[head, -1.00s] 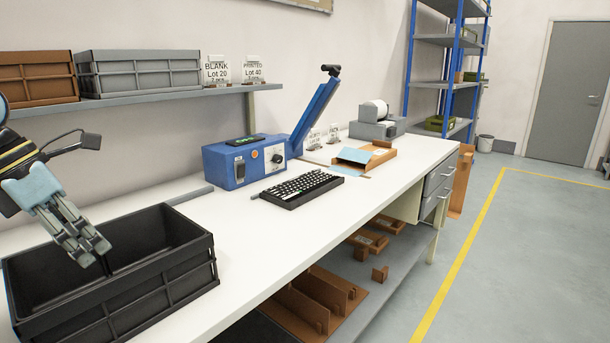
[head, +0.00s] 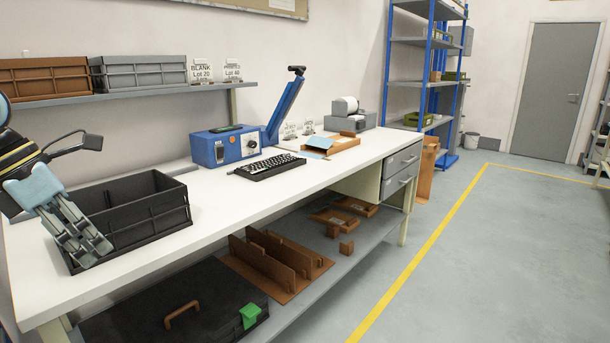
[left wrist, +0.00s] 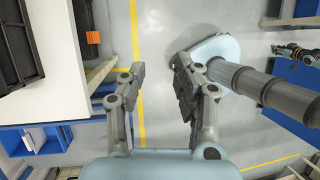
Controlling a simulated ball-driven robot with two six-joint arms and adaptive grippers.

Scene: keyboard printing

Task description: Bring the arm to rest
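My left gripper (head: 84,248) has light-blue and grey parts and hangs at the left of the head view, fingers pointing down, in front of the black crate (head: 152,222) in the picture. In the left wrist view its two fingers (left wrist: 160,88) are spread apart with nothing between them. Bare floor shows beyond them, so the gripper appears clear of the bench top. My right gripper does not show in the head view. A small dark part at the right edge of the left wrist view may belong to my right arm; its fingers cannot be made out.
The white workbench (head: 240,210) carries a blue press (head: 228,148), a keyboard (head: 268,166) and a brown tray (head: 335,144). Its lower shelf holds brown racks and a black case (head: 170,305). Grey floor (head: 480,260) with a yellow line is free to the right.

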